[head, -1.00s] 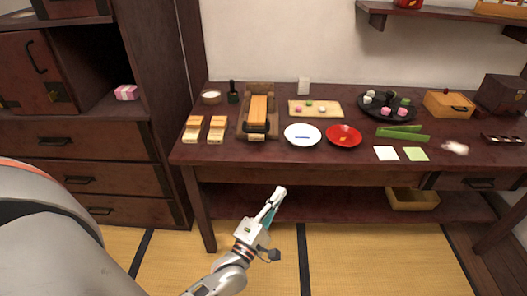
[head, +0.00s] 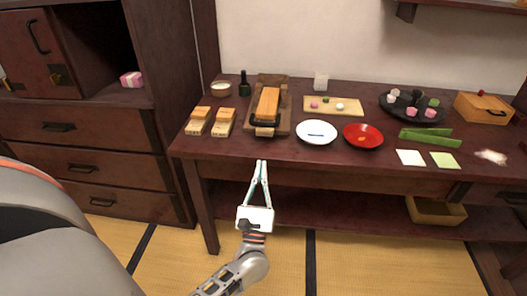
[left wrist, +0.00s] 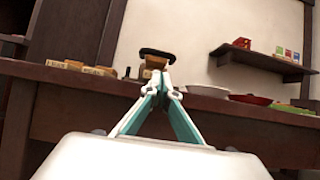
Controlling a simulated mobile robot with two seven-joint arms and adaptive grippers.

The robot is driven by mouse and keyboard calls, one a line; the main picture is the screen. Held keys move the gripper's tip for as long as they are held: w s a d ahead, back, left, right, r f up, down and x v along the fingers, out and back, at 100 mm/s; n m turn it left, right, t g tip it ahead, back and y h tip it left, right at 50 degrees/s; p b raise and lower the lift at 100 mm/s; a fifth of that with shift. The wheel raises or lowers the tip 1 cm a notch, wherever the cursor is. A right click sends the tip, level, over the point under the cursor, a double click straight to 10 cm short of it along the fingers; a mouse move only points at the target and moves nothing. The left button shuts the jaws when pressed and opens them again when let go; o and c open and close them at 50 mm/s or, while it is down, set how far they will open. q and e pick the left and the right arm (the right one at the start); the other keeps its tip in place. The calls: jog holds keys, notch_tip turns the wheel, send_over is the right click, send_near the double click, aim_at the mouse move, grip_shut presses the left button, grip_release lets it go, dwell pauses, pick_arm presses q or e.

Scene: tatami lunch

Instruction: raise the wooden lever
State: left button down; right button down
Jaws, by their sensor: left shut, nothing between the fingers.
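The wooden lever (head: 268,102) is a light wooden bar lying down along a dark wooden stand (head: 283,122) on the table. A dark grip crosses its front end; this grip (left wrist: 157,53) also shows in the left wrist view, just above my fingertips. My left gripper (head: 261,163) points up at the front edge of the table, below and in front of the lever, apart from it. Its fingers meet at the tips with nothing between them; the left wrist view shows the same closed tips (left wrist: 158,82). My right gripper is not in view.
Two pairs of wooden blocks (head: 222,122) stand left of the lever. A white plate (head: 316,132) and a red plate (head: 363,137) lie to its right. A dark bottle (head: 244,88) stands behind left. The table's front edge (head: 330,170) is close to my gripper.

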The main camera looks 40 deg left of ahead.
pick_arm(q)
jog(key=x, duration=0.8)
jog(key=shift+r, duration=0.1)
jog(key=shift+w+a+r, duration=0.25)
jog(key=shift+w+r, duration=0.1)
jog(key=shift+w, duration=0.2)
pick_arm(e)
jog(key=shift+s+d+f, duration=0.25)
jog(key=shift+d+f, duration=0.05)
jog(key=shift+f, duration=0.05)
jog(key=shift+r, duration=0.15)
